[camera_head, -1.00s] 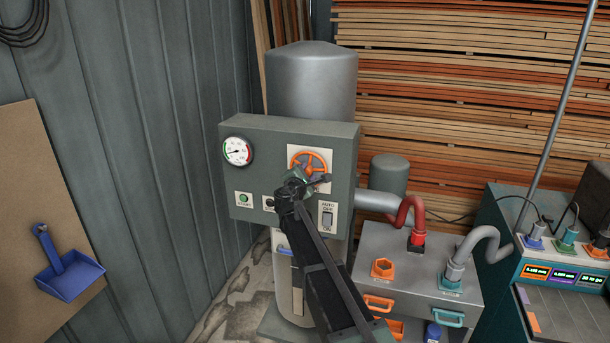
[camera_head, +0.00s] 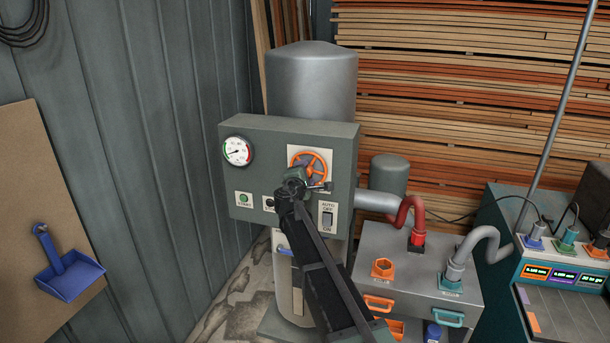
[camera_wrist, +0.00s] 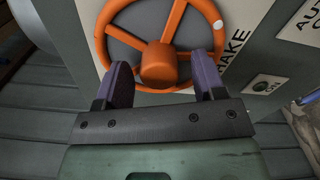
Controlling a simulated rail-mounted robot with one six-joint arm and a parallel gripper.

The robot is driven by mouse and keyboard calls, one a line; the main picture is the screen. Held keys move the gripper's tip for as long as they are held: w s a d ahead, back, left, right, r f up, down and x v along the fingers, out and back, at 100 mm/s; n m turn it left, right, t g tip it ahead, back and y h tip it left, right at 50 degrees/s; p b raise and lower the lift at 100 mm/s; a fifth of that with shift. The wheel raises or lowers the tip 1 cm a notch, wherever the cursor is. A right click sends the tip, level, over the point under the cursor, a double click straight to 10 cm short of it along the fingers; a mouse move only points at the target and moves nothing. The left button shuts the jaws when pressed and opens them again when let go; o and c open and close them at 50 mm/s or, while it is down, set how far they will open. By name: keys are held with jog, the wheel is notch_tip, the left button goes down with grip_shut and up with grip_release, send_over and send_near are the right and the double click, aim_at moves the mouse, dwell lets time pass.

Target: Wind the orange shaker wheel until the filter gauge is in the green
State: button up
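The orange shaker wheel (camera_head: 322,157) is on a white plate on the front of the grey control box. In the wrist view the wheel (camera_wrist: 158,62) shows its round hub, spokes and a white dot on the right of the rim. My gripper (camera_wrist: 162,64) is open, its two purple-grey fingers apart at either side of the hub in the picture; I cannot tell whether they touch the wheel. In the head view my gripper (camera_head: 297,180) covers the wheel's lower left. The filter gauge (camera_head: 237,151) has a green arc and a red arc; its dark needle points left, too small to read exactly.
The control box (camera_head: 250,128) also carries a green start button (camera_head: 243,198) and an auto/off/on switch (camera_head: 327,216). A grey hose (camera_head: 487,238) and a red hose (camera_head: 407,210) rise from the cabinet at the right. A blue dustpan (camera_head: 67,270) hangs at the left.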

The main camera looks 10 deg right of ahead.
jog(key=v, duration=1)
jog(key=shift+s+a, duration=0.15)
jog(key=shift+s, duration=0.2)
jog(key=shift+f, duration=0.1)
jog(key=s+d+f+m+g, duration=0.3)
jog(key=s+f+m+g, duration=0.2)
jog(key=s, duration=0.2)
jog(key=s+d+f+m+g, duration=0.3)
jog(key=s+f+m+g, duration=0.1)
jog(key=s+f+m, duration=0.25)
jog(key=s+f+m+g+y+b, duration=0.1)
jog(key=s+f+m+g+y, duration=0.1)
jog(key=s, duration=0.8)
jog(key=s+a+f+m+g+y+b, duration=0.1)
jog(key=s+f+g+y, duration=0.3)
jog(key=s, duration=0.6)
jog(key=shift+s+a+f+m+g+y, duration=0.15)
jog(key=shift+s+f+m+g+y, duration=0.25)
jog(key=shift+f+m+y, duration=0.65)
